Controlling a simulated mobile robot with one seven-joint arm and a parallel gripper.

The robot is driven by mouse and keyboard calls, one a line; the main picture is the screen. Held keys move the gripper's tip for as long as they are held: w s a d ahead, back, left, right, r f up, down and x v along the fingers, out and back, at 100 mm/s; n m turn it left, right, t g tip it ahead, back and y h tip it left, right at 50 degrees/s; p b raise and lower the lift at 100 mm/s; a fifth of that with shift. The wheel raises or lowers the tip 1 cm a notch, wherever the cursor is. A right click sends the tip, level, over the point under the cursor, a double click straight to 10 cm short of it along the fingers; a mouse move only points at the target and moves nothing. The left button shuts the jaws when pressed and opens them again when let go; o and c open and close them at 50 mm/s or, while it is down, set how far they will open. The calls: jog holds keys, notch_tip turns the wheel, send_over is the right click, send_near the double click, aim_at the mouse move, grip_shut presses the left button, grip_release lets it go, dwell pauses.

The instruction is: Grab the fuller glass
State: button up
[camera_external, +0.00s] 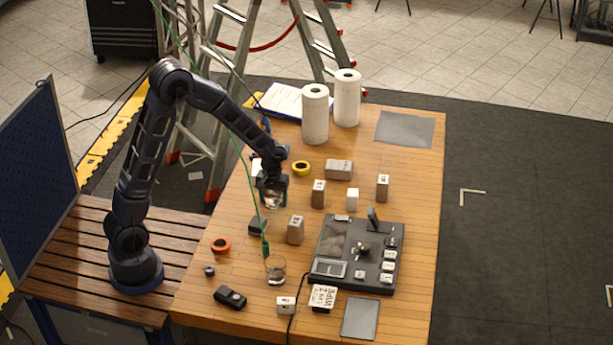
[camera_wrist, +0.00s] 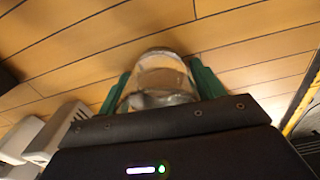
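A clear glass (camera_wrist: 160,78) is between the two green fingers of my gripper (camera_wrist: 160,72) in the wrist view. The fingers flank it closely, but I cannot tell whether they press on it. In the external view my gripper (camera_external: 271,202) points down over the left middle of the wooden table, with this glass partly hidden at its tips. I cannot tell whether it rests on the table. A second clear glass (camera_external: 275,270) stands upright nearer the front, clear of the gripper. The fill levels are too small or blurred to compare.
A dark control panel (camera_external: 330,248) lies right of the second glass. Small blocks, including a grey-brown one (camera_external: 295,230), stand around the gripper. An orange tape roll (camera_external: 221,245) is at the left edge. Paper rolls (camera_external: 315,115) stand at the back.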

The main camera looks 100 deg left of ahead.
jog(key=c, duration=0.8)
jog(key=shift+r, duration=0.2)
